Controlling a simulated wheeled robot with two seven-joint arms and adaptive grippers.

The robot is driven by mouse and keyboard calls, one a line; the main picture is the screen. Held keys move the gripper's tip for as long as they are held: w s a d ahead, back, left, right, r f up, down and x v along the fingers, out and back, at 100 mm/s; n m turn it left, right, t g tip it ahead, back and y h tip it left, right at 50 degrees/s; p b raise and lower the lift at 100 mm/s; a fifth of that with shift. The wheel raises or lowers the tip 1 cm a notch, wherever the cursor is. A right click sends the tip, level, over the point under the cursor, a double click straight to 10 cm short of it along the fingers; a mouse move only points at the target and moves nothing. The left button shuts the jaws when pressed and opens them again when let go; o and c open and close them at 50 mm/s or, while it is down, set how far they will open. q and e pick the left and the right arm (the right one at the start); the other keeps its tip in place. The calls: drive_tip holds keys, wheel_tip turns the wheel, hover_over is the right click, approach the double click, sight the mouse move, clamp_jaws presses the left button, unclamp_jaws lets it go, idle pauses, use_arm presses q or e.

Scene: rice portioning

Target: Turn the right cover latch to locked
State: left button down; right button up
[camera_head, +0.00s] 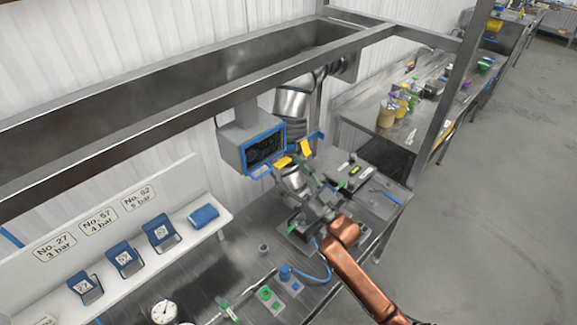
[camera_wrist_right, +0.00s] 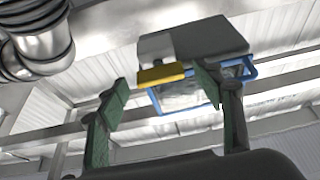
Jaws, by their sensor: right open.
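The machine has a grey box (camera_head: 250,138) with a blue-framed dark screen (camera_head: 265,150). Two yellow pieces, one by the screen's lower edge (camera_head: 283,161) and one to its right (camera_head: 306,147), may be cover latches; their lock position cannot be told. My right gripper (camera_head: 312,178), on the copper-coloured arm, is open, close in front of the machine. In the right wrist view, its green fingers (camera_wrist_right: 163,82) stand apart, with a yellow bar (camera_wrist_right: 161,75) appearing between their tips. Contact cannot be told. My left gripper is not in view.
A steel frame beam (camera_head: 200,103) crosses above the work area. Steel pipework (camera_head: 293,102) stands behind the machine. A white shelf (camera_head: 130,275) with blue holders is at left. A green-button box (camera_head: 266,294) and gauge (camera_head: 164,311) are in front. The floor at right is clear.

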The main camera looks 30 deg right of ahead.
drive_tip(key=shift+w, duration=0.1)
drive_tip(key=shift+c, duration=0.4)
drive_tip(key=c, duration=1.1)
drive_tip(key=shift+n, duration=0.3)
drive_tip(key=n+g+y+b, duration=0.1)
drive_tip(key=n+g, duration=0.1)
drive_tip(key=n, duration=0.5)
drive_tip(key=n+g+y+b, duration=0.1)
drive_tip(key=n+g+y, duration=0.1)
drive_tip(key=n, duration=0.5)
drive_tip(key=r+n+g+y+b, duration=0.1)
drive_tip(key=n+g, duration=0.3)
drive_tip(key=n, duration=0.3)
drive_tip(key=shift+w+d+n+y+b, duration=0.15)
drive_tip(key=shift+d+n+y+b, duration=0.15)
drive_tip(key=shift+d+n+b, duration=0.1)
